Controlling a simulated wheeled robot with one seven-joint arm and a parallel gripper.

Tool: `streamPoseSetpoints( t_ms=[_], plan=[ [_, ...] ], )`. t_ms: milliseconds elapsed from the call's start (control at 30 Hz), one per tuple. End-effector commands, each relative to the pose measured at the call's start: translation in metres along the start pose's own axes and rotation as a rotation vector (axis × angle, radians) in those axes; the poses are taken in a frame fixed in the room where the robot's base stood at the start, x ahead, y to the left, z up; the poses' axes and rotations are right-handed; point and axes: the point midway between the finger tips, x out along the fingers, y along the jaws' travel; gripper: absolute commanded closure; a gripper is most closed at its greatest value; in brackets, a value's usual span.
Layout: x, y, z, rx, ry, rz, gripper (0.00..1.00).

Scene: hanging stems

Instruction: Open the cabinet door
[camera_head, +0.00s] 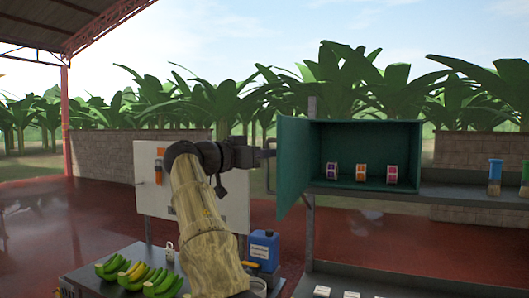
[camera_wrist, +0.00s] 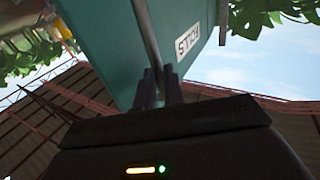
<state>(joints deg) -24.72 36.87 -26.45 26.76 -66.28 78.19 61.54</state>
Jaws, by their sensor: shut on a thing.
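The green cabinet (camera_head: 400,127) stands open on a shelf, with its inside showing. Its door (camera_head: 294,165) hangs at the left side, swung outward towards me. My gripper (camera_head: 268,153) reaches the door's outer face from the left. In the wrist view my gripper's dark fingers (camera_wrist: 160,90) are shut around the end of a grey handle bar (camera_wrist: 146,38) on the teal door (camera_wrist: 105,40). A white label (camera_wrist: 187,41) is beside the bar. The exact grip is partly hidden by the fingers.
Inside the cabinet are three small rolls, one purple (camera_head: 331,171), one orange (camera_head: 360,172) and one pink (camera_head: 392,174). A bench with green bananas (camera_head: 163,284) and a blue canister (camera_head: 264,250) are below my arm. A white board (camera_head: 150,200) stands behind.

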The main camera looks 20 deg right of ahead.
Motion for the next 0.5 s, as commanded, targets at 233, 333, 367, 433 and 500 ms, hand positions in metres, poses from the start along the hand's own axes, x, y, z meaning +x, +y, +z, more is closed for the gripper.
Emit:
streamPoseSetpoints(
  t_ms=[233,333,367,433,500],
  plan=[
    [-0.0005,-0.0044,0.0083,-0.01,-0.013,-0.003,0.67],
    [-0.0005,-0.0034,0.0063,-0.007,-0.011,-0.003,0.67],
    [-0.0005,-0.0032,0.0058,-0.007,-0.01,-0.003,0.67],
    [-0.0008,-0.003,0.0051,-0.006,-0.009,-0.003,0.67],
    [-0.0025,-0.003,0.0048,-0.005,-0.008,-0.004,0.67]
  ],
)
